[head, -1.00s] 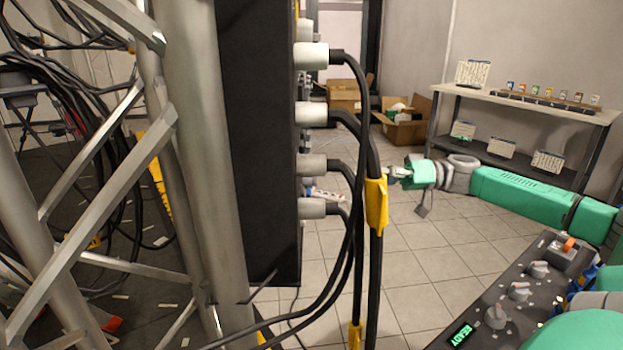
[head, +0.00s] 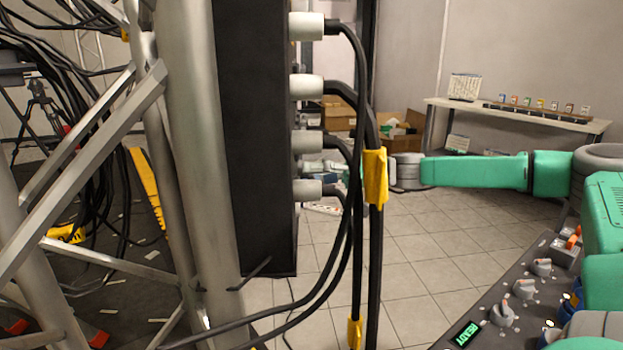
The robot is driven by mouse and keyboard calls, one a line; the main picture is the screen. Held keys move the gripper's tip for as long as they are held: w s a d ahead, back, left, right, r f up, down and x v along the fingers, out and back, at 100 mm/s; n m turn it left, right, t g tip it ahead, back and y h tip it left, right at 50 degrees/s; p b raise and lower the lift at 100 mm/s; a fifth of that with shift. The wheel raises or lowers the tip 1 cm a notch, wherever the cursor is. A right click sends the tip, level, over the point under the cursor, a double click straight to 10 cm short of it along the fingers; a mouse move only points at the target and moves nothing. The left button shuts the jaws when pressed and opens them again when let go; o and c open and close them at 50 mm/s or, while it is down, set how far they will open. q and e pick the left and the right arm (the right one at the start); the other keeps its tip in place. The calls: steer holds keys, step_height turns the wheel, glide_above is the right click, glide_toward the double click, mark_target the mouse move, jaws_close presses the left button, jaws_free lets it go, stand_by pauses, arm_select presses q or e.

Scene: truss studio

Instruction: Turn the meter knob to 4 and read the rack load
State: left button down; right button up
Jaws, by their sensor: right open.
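A dark control panel (head: 548,300) at the lower right carries several grey knobs (head: 502,313) and a small green display (head: 466,332) that seems to read READY. I cannot tell which knob is the meter knob. The tall dark rack (head: 255,140) stands left of centre, with white plugs (head: 308,86) and black cables on its right side. My right arm reaches in from the right. My right gripper (head: 314,168) is open beside the lower plugs, partly hidden behind the cables; I cannot tell whether it touches anything. My left gripper is not in view.
Metal truss (head: 185,150) and loose cables fill the left. Yellow wraps (head: 374,175) bind the hanging cables. Open cardboard boxes (head: 398,132) and a shelf table (head: 520,118) with small coloured items stand behind. The tiled floor (head: 400,240) in the middle is clear.

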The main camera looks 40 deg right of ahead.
steer(key=shift+a, duration=0.1)
steer(key=c, duration=1.1)
